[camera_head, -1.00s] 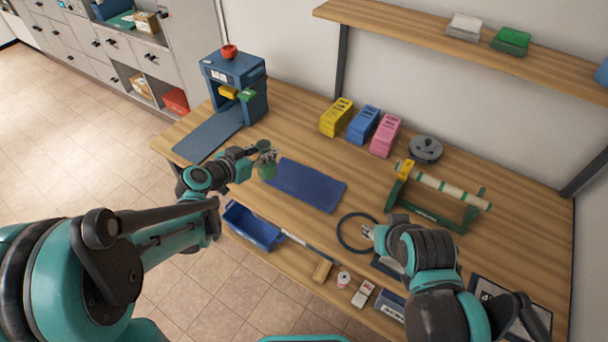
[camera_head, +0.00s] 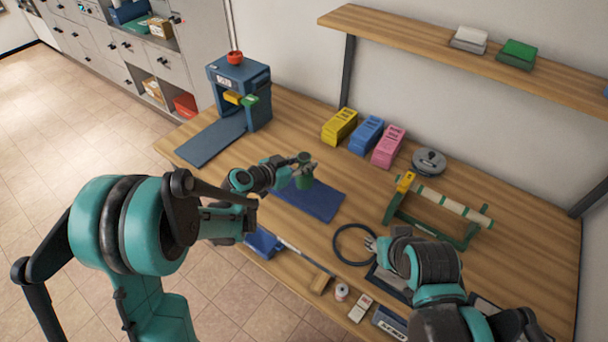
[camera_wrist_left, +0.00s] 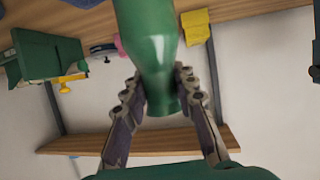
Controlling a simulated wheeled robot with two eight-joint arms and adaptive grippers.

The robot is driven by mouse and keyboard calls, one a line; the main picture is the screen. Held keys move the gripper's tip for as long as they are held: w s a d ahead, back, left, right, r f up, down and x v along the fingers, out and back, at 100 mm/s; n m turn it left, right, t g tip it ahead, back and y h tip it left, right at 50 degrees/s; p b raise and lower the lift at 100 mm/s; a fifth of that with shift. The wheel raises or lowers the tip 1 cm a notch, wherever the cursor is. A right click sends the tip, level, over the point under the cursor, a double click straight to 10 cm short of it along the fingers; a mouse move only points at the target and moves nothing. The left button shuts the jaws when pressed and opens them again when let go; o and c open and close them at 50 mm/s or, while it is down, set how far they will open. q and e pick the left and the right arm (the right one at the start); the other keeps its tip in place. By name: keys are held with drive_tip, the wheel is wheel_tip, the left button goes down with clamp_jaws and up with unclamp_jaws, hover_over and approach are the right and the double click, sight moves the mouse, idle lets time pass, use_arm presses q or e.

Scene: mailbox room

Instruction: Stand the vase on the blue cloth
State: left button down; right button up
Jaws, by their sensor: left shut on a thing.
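The green vase (camera_head: 306,180) is held by its narrow neck in my left gripper (camera_head: 302,164), over the far part of the blue cloth (camera_head: 318,204). It looks about upright; I cannot tell whether its base touches the cloth. In the left wrist view, the fingers (camera_wrist_left: 160,88) close on both sides of the green vase (camera_wrist_left: 150,35), whose wide body runs out of the top of the picture. The blue cloth lies flat on the table, partly hidden by the vase and gripper. My right gripper (camera_head: 371,243) is beside a black ring; its fingers are too small to read.
Blue tray (camera_head: 263,242) and a long-handled brush (camera_head: 305,262) lie near the front edge. Yellow (camera_head: 340,127), blue (camera_head: 365,135) and pink (camera_head: 388,146) holders stand behind the cloth. A green stand (camera_head: 434,218) is right. The cloth's near right part is clear.

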use_arm(q)
drive_tip(key=shift+w+a+f, duration=0.1)
drive_tip(key=shift+w+f, duration=0.1)
drive_tip(key=shift+w, duration=0.05)
drive_tip(key=shift+f+b, duration=0.9)
drive_tip(key=shift+f, duration=1.05)
